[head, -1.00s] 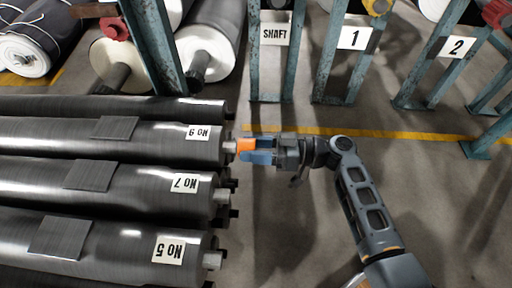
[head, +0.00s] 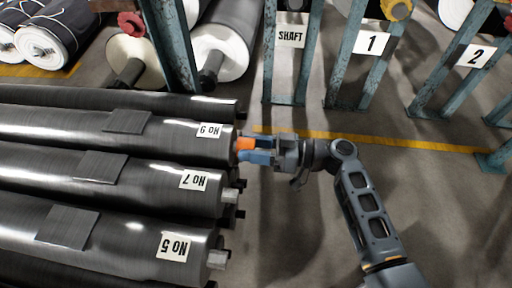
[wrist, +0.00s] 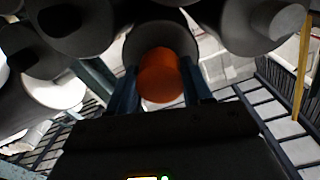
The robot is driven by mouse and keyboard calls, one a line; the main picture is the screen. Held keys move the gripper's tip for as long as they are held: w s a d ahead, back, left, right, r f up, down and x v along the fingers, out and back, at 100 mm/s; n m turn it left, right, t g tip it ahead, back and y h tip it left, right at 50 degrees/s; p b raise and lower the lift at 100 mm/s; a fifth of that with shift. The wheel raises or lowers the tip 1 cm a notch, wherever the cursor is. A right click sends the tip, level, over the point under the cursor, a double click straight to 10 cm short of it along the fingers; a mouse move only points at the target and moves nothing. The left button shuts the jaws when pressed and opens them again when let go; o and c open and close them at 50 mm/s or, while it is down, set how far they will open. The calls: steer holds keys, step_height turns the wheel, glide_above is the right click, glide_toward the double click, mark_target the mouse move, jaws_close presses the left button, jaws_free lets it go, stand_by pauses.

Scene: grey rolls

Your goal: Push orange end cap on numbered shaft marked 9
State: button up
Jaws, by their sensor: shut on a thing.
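The orange end cap (head: 245,144) is in my gripper (head: 258,150), between its blue fingers, and the gripper is shut on it. In the head view the cap sits at the right end of the dark roll (head: 90,132) with the label (head: 210,130) that I read as 9. The cap covers the shaft end there, and little or no bare shaft shows between cap and roll. In the wrist view the cap (wrist: 159,75) lies in line with the roll's round end (wrist: 140,40); how deep it sits is hidden.
Rolls labelled 7 (head: 140,178) and 5 (head: 120,222) lie below, with bare shaft ends jutting right. Blue rack posts with SHAFT (head: 291,36), 1 (head: 371,42) and 2 (head: 474,55) signs stand behind. White rolls lie at upper left. Floor right of the rolls is open.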

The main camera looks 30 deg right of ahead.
steer(key=shift+w+a, duration=0.25)
steer(key=shift+a, duration=0.1)
steer(key=o, duration=1.1)
steer(key=shift+p+v, duration=0.5)
steer(key=shift+v, duration=3.4)
